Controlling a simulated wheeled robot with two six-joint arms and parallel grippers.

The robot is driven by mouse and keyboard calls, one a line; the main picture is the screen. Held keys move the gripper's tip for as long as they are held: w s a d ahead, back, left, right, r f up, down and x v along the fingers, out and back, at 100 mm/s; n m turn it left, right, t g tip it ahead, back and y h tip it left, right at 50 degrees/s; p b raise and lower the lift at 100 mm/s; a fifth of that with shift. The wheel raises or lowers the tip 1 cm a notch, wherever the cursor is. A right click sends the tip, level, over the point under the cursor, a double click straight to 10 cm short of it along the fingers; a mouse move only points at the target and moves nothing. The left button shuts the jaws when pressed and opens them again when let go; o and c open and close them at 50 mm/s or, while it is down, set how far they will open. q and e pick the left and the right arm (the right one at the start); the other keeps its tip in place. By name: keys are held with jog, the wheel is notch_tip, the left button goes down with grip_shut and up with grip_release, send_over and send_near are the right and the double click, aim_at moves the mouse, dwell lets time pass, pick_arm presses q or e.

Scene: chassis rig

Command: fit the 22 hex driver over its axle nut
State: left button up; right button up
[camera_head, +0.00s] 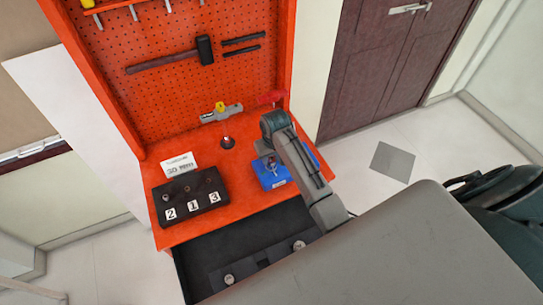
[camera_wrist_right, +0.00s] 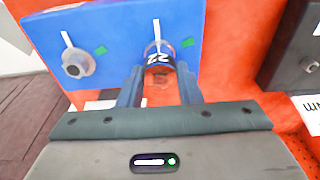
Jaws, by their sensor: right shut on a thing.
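The 22 driver (camera_wrist_right: 160,62), with a dark band marked "22", is between the fingers of my right gripper (camera_wrist_right: 160,80), which is shut on it. In the wrist view the driver is in front of the blue block (camera_wrist_right: 112,30), near its right end. Its far end points at the block, and I cannot tell whether it touches or surrounds a nut there. A grey round nut (camera_wrist_right: 75,63) shows bare on the block's left part. In the head view my right gripper (camera_head: 269,160) is at the blue block (camera_head: 275,183), partly covering it. My left gripper is not in view.
A black stand (camera_head: 176,221) labelled 2, 1, 3 sits on the left of the orange bench, a white card (camera_head: 180,165) behind it. A grey and yellow tool (camera_head: 222,114) lies near the pegboard (camera_head: 180,90). An open dark drawer (camera_head: 205,258) is in front.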

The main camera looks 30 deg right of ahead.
jog(key=o, duration=1.1)
notch_tip(320, 180, up, 11)
jog(key=s+b, duration=0.1)
jog(key=b, duration=0.2)
jog(key=shift+s+f, duration=0.15)
